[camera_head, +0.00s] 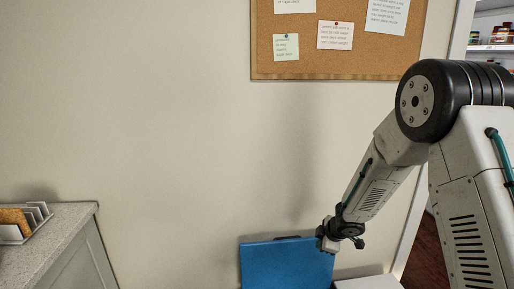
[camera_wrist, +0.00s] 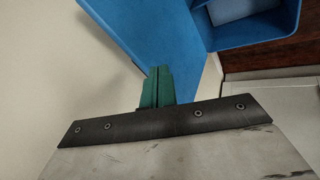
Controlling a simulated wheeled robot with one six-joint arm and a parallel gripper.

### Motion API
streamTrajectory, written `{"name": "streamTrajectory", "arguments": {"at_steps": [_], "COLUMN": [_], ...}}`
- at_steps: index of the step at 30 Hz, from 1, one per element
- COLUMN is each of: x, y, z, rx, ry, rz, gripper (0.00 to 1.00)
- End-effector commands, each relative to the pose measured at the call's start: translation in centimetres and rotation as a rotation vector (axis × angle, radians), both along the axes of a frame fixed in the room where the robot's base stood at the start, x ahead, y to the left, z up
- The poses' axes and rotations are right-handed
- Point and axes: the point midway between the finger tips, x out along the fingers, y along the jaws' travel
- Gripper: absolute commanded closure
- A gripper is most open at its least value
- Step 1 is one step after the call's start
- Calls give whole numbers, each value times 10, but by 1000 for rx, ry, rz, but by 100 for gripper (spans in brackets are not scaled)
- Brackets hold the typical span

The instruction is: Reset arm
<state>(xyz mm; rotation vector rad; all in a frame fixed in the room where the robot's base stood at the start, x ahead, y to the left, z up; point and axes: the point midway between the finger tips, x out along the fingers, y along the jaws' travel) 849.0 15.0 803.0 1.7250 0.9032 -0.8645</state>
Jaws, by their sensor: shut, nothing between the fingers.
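My gripper (camera_head: 327,238) hangs at the end of my bent arm, low in the head view, at the upper right corner of a blue panel (camera_head: 287,264). In the wrist view my gripper's green fingers (camera_wrist: 157,88) are together, with nothing between them. The blue surface (camera_wrist: 150,28) lies beyond the fingertips there. I cannot tell whether the fingers touch it.
A blue bin (camera_wrist: 262,30) with a lighter item inside is at the upper right of the wrist view. A grey counter (camera_head: 70,232) with a rack (camera_head: 28,222) is at the left. A corkboard (camera_head: 335,62) hangs on the bare wall. A doorway edge stands behind my arm.

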Motion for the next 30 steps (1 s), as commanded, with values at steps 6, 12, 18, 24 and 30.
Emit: {"name": "streamTrajectory", "arguments": {"at_steps": [6,12,18,24,30], "x": [-21,-64,-149,-249,-339], "y": [-47,-90,-116,-110,-83], "z": [26,76,145,201,240], "rx": [-112,-200,-233,-178,-57], "ry": [29,79,187,342,491], "rz": [-254,-536,-869,-1125,-1273], "gripper": [100,100,100,100,100]}}
